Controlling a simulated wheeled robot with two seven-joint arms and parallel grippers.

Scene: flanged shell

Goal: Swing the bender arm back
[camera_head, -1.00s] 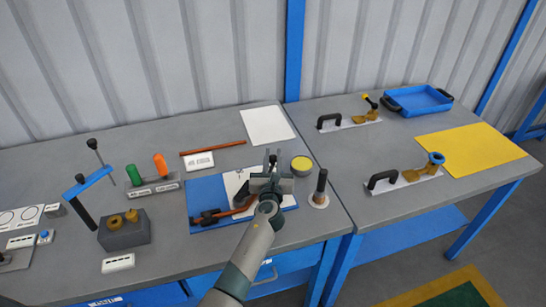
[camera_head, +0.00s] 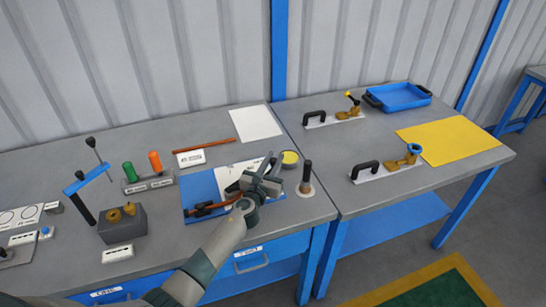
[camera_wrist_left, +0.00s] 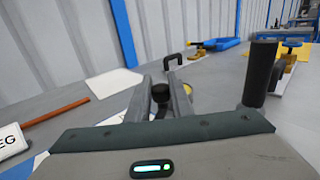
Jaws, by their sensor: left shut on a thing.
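The bender (camera_head: 203,209) has dark parts and a copper-coloured tube, and lies on the blue and white board (camera_head: 202,187) at the front of the left table. My left gripper (camera_head: 267,170) is over the board's right side and covers part of the bender. In the left wrist view, a dark rounded knob (camera_wrist_left: 160,92) sits between the two fingers, and the gripper is shut on it. It looks like the bender arm's handle, but the link to the bender is hidden. My right gripper is not in view.
A black upright post (camera_head: 307,175) stands close to the right of my left gripper. A yellow-topped round tin (camera_head: 290,158) is just behind it. A copper rod (camera_head: 204,145) and a white sheet (camera_head: 255,121) lie behind the board. Green and orange handles (camera_head: 155,161) stand at left.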

